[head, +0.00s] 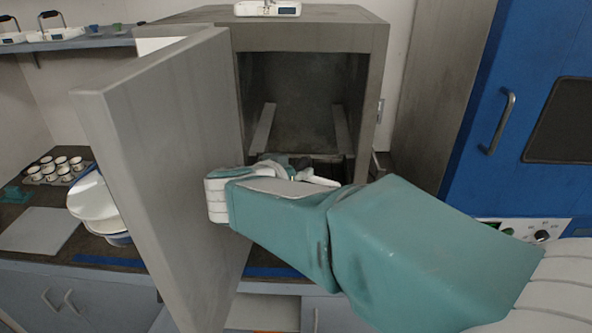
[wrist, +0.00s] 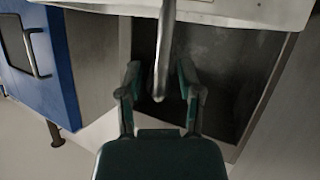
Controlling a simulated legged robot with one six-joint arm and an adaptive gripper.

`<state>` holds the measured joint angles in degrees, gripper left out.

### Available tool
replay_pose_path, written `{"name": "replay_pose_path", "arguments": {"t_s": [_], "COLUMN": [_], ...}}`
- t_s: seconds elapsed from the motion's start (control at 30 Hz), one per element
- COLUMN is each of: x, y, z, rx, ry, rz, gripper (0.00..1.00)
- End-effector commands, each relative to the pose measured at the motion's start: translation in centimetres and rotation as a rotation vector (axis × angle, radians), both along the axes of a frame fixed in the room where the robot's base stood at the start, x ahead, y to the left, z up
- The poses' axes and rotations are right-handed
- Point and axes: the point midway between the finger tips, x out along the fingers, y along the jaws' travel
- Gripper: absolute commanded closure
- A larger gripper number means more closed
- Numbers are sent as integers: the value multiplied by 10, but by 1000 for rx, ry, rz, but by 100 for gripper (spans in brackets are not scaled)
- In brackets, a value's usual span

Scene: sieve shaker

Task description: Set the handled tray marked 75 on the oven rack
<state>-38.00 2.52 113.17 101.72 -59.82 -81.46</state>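The oven (head: 377,60) stands open, with two pale rack rails (head: 262,130) along the inside of its dark cavity. My gripper (head: 300,168) is at the lower front of this opening, partly hidden by my arm. In the wrist view my gripper's fingers (wrist: 160,82) stand apart on both sides of a grey bar-like handle (wrist: 163,50), with gaps visible beside it. The handle runs to a pale, wide surface (wrist: 100,6), apparently the handled tray, cut off at the picture edge. The mark 75 is not readable, and what bears the tray is hidden.
The oven door (head: 165,150) swings out close left of my arm. A blue cabinet (head: 475,130) stands right. A pale handled item (head: 268,9) sits on the oven; similar ones (head: 55,33) stand on the left shelf. Cups (head: 60,168) and bowls (head: 95,205) are on the bench.

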Motion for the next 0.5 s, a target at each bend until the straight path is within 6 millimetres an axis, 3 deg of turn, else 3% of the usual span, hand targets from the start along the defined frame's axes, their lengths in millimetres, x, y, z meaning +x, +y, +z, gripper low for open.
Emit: {"name": "replay_pose_path", "arguments": {"t_s": [0.4,0.5], "x": [-1,-10], "y": [0,6], "z": [3,8], "rx": [1,2], "ry": [0,-2], "rz": [1,4], "gripper": [38,38]}}
